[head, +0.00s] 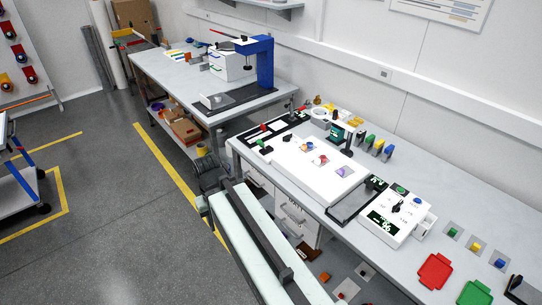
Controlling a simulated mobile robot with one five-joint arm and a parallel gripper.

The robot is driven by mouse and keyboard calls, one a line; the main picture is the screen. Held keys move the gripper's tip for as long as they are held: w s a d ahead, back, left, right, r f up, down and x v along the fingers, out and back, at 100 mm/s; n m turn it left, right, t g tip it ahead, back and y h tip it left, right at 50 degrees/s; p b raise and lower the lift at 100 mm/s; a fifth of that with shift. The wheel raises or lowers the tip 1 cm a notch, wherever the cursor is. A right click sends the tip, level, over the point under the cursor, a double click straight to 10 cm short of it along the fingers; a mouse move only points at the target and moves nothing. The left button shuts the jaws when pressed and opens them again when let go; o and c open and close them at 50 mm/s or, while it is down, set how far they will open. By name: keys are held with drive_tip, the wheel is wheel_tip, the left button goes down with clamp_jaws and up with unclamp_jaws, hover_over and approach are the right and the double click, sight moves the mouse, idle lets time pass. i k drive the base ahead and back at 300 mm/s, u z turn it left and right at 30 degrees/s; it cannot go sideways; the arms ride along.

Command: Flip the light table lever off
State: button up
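The light table (318,172) is a flat white panel on the right-hand workbench, with a few small coloured pieces lying on it. At its left end is a black strip (272,131) with white markings. A small red-tipped part (264,128) and a green-topped part (264,146) stand there. My gripper's fingers cannot be made out in the head view.
A white control box (396,216) with a dial and green display stands right of the light table. Red (435,271) and green (476,294) trays lie farther right. A green-and-black stand (342,131) rises behind the panel. Grey floor (110,220) is open at left.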

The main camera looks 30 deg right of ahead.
sight(259, 141)
drive_tip(key=z, duration=0.3)
drive_tip(key=k, duration=1.3)
drive_tip(key=u, duration=0.3)
drive_tip(key=i, duration=1.85)
drive_tip(key=u, duration=0.9)
